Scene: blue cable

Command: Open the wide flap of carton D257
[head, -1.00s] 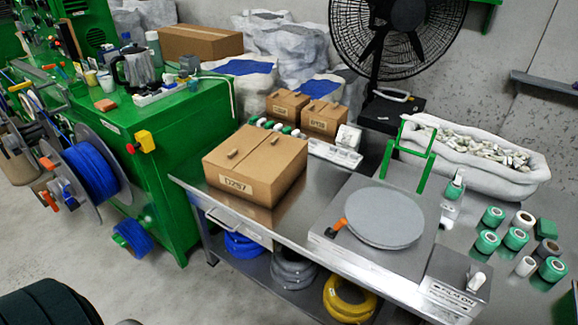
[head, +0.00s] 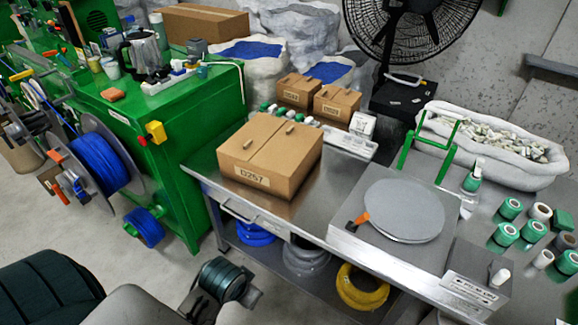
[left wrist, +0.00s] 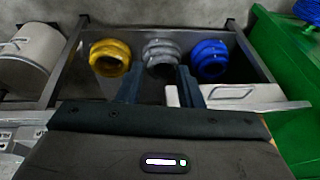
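Carton D257 (head: 268,158) is a brown box on the steel table, its label facing front. Its top looks closed, with a seam across it and a small tab on each of the two flaps. Part of my arm enters the head view from the bottom left, below and in front of the table, clear of the carton. My left gripper (left wrist: 158,80) shows in the left wrist view with its two dark fingers apart and nothing between them. It faces the lower shelf and table front. My right gripper is in neither view.
Yellow (left wrist: 110,57), grey and blue coils lie on the lower shelf. A green cabinet (head: 170,130) stands left.

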